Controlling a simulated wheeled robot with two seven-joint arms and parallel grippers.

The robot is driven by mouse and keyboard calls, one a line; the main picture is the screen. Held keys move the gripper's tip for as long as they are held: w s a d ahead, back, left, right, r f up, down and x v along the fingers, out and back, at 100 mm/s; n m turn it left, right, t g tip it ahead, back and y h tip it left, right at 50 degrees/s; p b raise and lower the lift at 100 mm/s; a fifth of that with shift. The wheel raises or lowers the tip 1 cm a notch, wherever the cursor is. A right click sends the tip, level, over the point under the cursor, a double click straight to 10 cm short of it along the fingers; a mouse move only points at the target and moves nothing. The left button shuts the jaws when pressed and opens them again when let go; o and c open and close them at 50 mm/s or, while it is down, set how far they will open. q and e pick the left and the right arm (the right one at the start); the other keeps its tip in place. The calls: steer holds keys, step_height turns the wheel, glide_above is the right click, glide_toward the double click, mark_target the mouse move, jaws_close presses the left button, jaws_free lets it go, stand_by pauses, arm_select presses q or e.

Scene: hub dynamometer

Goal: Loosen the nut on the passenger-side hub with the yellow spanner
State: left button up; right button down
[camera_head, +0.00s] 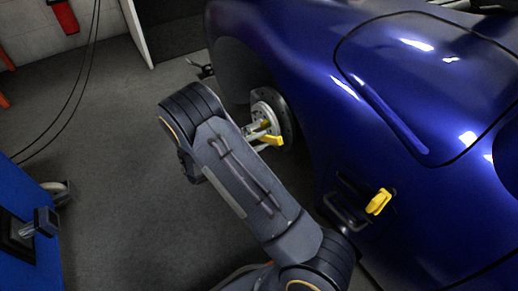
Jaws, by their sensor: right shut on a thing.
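The hub (286,122) with its disc sits in the open front wheel arch of the blue car, just above the middle of the head view. My right gripper (256,132) is in front of the hub, partly hidden behind my own forearm. It is shut on the yellow spanner (271,141), of which only a short yellow part shows close to the hub face. The nut is hidden or too small to make out, so I cannot tell whether the spanner sits on it. My left gripper is out of view.
The blue car body (330,100) fills the right side. A yellow piece (379,201) sticks out by a dark side opening. A blue cabinet (28,255) with dark fittings stands at the lower left. Cables hang at the upper left. The grey floor (110,150) between is clear.

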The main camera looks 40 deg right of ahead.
steer(key=shift+d, duration=0.25)
steer(key=shift+s+d, duration=0.15)
steer(key=shift+d, duration=0.85)
steer(key=shift+s+d, duration=0.1)
steer(key=shift+d, duration=0.85)
steer(key=shift+d, duration=0.15)
steer(key=shift+s+d, duration=0.15)
steer(key=shift+d, duration=1.2)
steer(key=shift+r, duration=0.15)
steer(key=w+r+n+p, duration=0.2)
steer(key=p, duration=0.2)
steer(key=shift+w+d+r+n, duration=0.1)
steer(key=shift+w+r+n, duration=0.1)
steer(key=shift+n, duration=0.1)
